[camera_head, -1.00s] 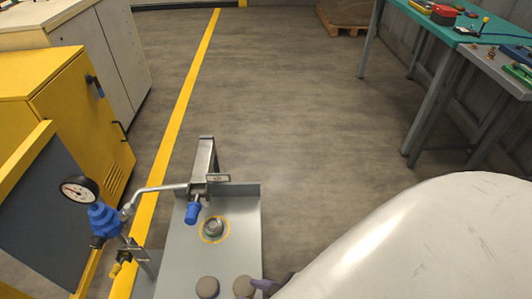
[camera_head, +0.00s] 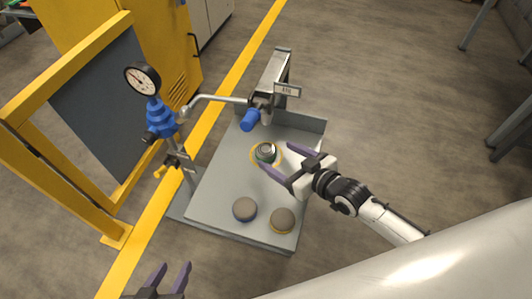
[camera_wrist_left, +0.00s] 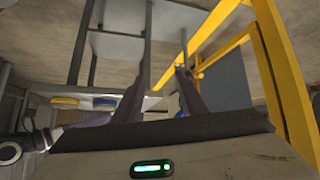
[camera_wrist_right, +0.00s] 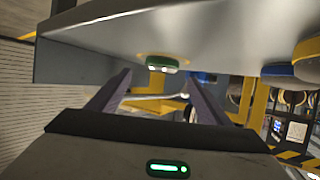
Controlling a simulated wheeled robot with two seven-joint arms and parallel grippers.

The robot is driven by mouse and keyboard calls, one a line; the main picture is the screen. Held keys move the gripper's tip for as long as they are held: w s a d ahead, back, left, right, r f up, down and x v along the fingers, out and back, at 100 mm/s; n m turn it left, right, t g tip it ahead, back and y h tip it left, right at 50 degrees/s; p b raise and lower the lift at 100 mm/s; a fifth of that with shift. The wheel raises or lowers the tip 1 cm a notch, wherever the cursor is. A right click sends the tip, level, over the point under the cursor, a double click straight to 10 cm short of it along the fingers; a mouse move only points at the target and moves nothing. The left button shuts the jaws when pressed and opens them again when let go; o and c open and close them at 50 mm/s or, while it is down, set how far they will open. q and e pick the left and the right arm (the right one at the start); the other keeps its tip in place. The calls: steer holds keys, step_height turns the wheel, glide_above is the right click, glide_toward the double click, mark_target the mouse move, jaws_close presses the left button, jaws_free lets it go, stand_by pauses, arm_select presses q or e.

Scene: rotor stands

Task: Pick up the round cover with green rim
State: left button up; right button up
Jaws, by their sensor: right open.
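The round cover with green rim (camera_head: 265,152) has a grey metallic top and sits inside a yellow ring on the grey stand plate (camera_head: 222,178). Its green rim also shows in the right wrist view (camera_wrist_right: 162,66). My right gripper (camera_head: 276,155) is open, its purple fingers pointing at the cover, one fingertip on either side of it in the head view. The right wrist view shows the cover between and just beyond the fingertips; I cannot tell whether they touch it. My left gripper (camera_head: 172,268) is open and empty at the bottom of the head view.
A blue-rimmed cover (camera_head: 244,208) and a yellow-rimmed cover (camera_head: 282,220) sit at the plate's near side. A pressure gauge (camera_head: 142,79) on a blue valve and a bent pipe stand to the left. A metal post with a label (camera_head: 287,90) rises behind the cover.

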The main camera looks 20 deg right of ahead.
mark_target(267, 150)
steer(key=b+x, duration=0.1)
steer(key=x, duration=0.4)
steer(key=shift+a+b, duration=0.1)
steer(key=shift+b, duration=0.2)
steer(key=c, duration=1.3)
